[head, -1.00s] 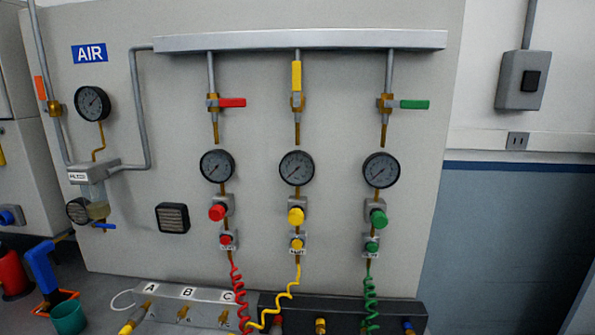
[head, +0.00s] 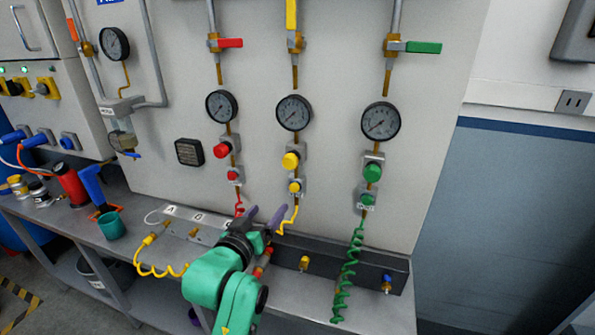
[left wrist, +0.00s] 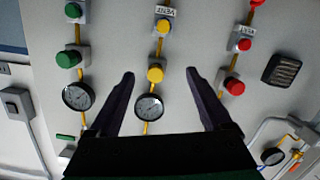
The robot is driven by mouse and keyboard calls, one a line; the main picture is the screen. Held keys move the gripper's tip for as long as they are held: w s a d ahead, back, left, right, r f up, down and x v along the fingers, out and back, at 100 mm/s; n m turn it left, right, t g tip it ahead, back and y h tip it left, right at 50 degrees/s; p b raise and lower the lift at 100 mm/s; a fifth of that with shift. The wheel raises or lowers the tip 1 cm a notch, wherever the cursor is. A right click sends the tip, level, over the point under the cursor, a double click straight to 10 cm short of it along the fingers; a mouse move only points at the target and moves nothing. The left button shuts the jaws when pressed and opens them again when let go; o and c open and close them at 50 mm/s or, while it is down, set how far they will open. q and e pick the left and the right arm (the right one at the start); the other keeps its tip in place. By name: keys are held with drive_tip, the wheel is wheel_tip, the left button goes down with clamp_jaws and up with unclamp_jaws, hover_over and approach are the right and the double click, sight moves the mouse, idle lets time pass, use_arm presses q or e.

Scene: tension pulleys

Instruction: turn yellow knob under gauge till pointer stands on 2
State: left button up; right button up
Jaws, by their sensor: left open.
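The yellow knob (head: 290,160) sits on a grey regulator under the middle gauge (head: 293,113), on the pale panel. The gauge has a dark rim; its pointer is too small to read against the numbers. My left gripper (head: 266,213) is open and empty, below and left of the knob in the head view. In the left wrist view, which is upside down, the yellow knob (left wrist: 155,74) shows between the two open fingertips (left wrist: 161,73), apart from them, with the middle gauge (left wrist: 149,107) below it. My right gripper is not in view.
A smaller yellow knob (head: 295,187) sits just below on the same line. A red knob (head: 222,150) and a green knob (head: 373,172) stand either side under their own gauges. Coiled hoses and a dark manifold (head: 335,262) lie lower. The panel around the yellow knob is flat.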

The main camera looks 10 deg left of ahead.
use_arm(q)
drive_tip(key=t, duration=0.2)
approach(288, 164)
drive_tip(key=w+p, duration=0.1)
drive_tip(key=w, duration=0.1)
drive_tip(key=w+p, duration=0.1)
drive_tip(key=w, duration=0.2)
drive_tip(key=w+p, duration=0.2)
drive_tip(key=w, duration=0.1)
drive_tip(key=shift+w+d+r, duration=0.25)
drive_tip(key=shift+d+r, duration=0.1)
drive_tip(key=shift+d, duration=0.05)
drive_tip(key=shift+w+f, duration=0.1)
drive_tip(key=shift+w, duration=0.5)
clamp_jaws()
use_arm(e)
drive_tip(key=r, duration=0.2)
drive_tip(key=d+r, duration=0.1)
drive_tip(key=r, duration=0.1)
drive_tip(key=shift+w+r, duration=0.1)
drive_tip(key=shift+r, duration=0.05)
